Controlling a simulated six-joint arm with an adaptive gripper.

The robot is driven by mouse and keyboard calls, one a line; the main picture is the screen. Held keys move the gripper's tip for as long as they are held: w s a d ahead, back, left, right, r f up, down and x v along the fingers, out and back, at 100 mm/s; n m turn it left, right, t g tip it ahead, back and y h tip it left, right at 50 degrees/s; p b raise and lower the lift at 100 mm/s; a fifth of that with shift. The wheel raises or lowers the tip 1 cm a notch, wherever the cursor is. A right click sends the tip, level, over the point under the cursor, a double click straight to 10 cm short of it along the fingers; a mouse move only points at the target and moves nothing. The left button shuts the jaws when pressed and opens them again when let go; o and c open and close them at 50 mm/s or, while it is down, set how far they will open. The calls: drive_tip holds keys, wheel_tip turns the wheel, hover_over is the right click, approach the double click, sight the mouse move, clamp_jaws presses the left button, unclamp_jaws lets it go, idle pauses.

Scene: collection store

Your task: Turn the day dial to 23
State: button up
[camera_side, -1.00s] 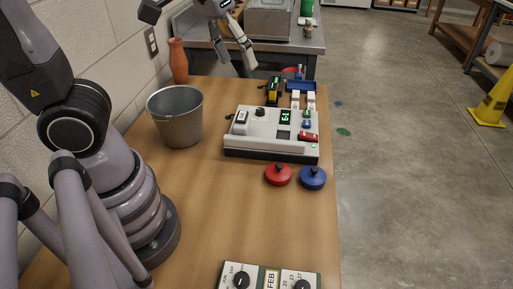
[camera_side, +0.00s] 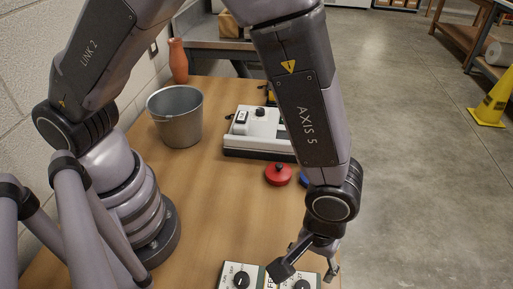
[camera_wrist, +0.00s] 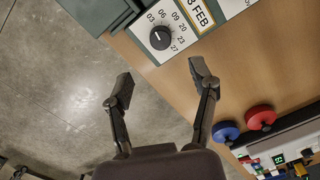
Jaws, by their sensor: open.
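The day dial is a round black knob on a pale panel with printed numbers around it. It shows in the wrist view (camera_wrist: 160,38) ahead of the fingertips and at the bottom edge of the side view (camera_side: 302,285). Its pointer is too small to read surely. Beside it a date window (camera_wrist: 201,14) shows FEB with a 3 before it, partly cut off. My gripper (camera_side: 306,268) is open and empty above the panel; in the wrist view its fingers (camera_wrist: 160,80) are spread wide, apart from the dial. A second knob (camera_side: 241,280) sits left of the date window.
The table's right edge drops to open floor.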

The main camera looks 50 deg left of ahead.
sight(303, 286)
wheel_tip(303, 286, down, 9)
idle(0.3)
clamp_jaws()
idle(0.4)
